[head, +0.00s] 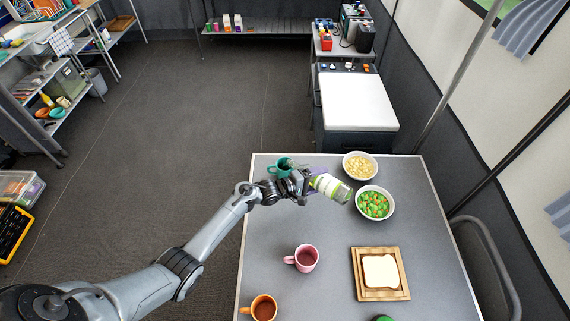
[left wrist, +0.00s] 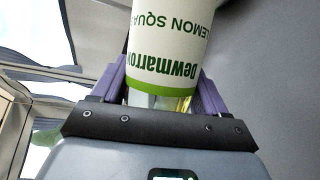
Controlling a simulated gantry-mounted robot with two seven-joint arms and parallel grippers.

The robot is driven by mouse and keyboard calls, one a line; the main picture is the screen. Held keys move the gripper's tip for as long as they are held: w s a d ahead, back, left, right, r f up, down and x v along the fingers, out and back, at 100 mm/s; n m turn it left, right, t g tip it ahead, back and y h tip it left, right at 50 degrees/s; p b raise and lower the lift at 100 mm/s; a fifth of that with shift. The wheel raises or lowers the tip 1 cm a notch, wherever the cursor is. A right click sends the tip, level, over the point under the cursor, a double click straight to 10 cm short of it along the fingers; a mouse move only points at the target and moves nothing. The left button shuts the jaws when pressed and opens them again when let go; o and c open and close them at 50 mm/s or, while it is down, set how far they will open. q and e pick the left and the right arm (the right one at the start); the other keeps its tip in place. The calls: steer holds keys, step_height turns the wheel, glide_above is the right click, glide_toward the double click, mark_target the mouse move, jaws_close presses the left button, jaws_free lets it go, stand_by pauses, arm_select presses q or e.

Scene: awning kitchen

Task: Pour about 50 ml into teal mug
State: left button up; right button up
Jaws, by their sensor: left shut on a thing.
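The teal mug (head: 276,169) stands upright near the far left corner of the table, partly hidden behind my left gripper. My left gripper (head: 312,181) is shut on a lemon squash bottle (head: 333,187) with a white and green label. The bottle is tilted well over, with one end toward the mug and the other toward the bowls. In the left wrist view the bottle's label (left wrist: 168,45) fills the space between the purple fingers. I cannot see the bottle's mouth clearly or any liquid stream. My right gripper is not in view.
Bowls of pale pieces (head: 360,166) and of green and orange pieces (head: 375,203) stand right of the bottle. A pink mug (head: 303,258), an orange mug (head: 260,309) and bread on a wooden board (head: 357,273) are nearer. The table's middle (head: 330,228) is clear.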

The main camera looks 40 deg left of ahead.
arm_select(q)
step_height(320, 180, down, 2)
steer(key=shift+d+m+b, duration=0.15)
steer(key=shift+m+b, duration=0.25)
steer(key=shift+b, duration=0.55)
steer(key=shift+f+m+g+y, duration=0.15)
steer(key=shift+m+g+y, duration=0.15)
steer(key=shift+m+y, duration=0.25)
steer(key=shift+s+m, duration=0.1)
steer(key=shift+m, duration=0.15)
steer(key=shift+f+y+b, duration=0.25)
steer(key=shift+y+b, duration=0.1)
steer(key=shift+b, duration=0.1)
steer(key=shift+r, duration=0.1)
steer(key=shift+d, duration=0.1)
